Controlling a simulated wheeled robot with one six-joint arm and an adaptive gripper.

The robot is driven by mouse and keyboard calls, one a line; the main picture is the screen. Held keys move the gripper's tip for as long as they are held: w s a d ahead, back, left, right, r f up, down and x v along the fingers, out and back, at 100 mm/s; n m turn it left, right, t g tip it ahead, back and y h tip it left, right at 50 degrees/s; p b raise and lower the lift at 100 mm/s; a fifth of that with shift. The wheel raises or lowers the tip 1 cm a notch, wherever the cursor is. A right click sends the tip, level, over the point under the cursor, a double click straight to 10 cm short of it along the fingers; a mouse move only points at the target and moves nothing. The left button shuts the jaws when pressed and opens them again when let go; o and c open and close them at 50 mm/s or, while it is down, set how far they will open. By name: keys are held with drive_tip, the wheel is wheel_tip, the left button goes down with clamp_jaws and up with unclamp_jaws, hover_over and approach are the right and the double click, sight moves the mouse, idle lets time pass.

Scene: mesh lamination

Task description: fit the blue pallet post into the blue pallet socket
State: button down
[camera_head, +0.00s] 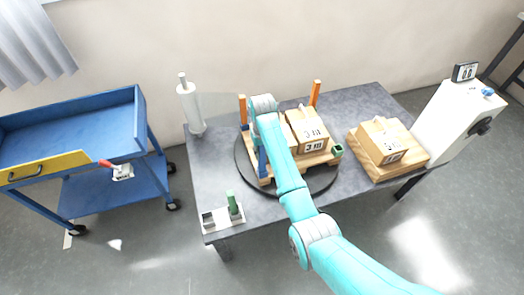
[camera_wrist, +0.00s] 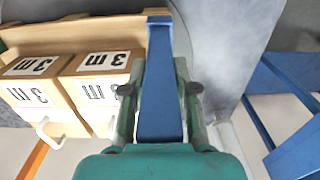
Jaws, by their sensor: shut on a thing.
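The blue post (camera_wrist: 160,100) stands in my gripper (camera_wrist: 160,90) in the wrist view, with the fingers shut on its two sides. Its far end meets the wooden pallet's corner (camera_wrist: 110,32), where a slightly wider blue part (camera_wrist: 158,19) shows, perhaps the blue socket. I cannot tell how deep the post sits. In the head view the blue post (camera_head: 262,163) looks upright at the pallet's near left corner. The pallet (camera_head: 320,160) lies on a dark round turntable (camera_head: 326,189). My arm hides the gripper and part of the pallet there.
Labelled boxes (camera_head: 309,133) load the pallet beside the post. Orange posts (camera_head: 243,108) (camera_head: 316,93) stand at the back corners; a green socket (camera_head: 338,150) is at the right. A holder (camera_head: 222,220) with a green post (camera_head: 232,202), a white roll (camera_head: 190,108) and a boxed board (camera_head: 405,172) surround it.

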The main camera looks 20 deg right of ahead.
drive_tip(key=shift+f, duration=1.1)
drive_tip(key=c, duration=0.8)
unclamp_jaws()
drive_tip(key=shift+r, duration=0.1)
wheel_tip(320, 180, up, 7)
drive_tip(key=shift+r, duration=0.15)
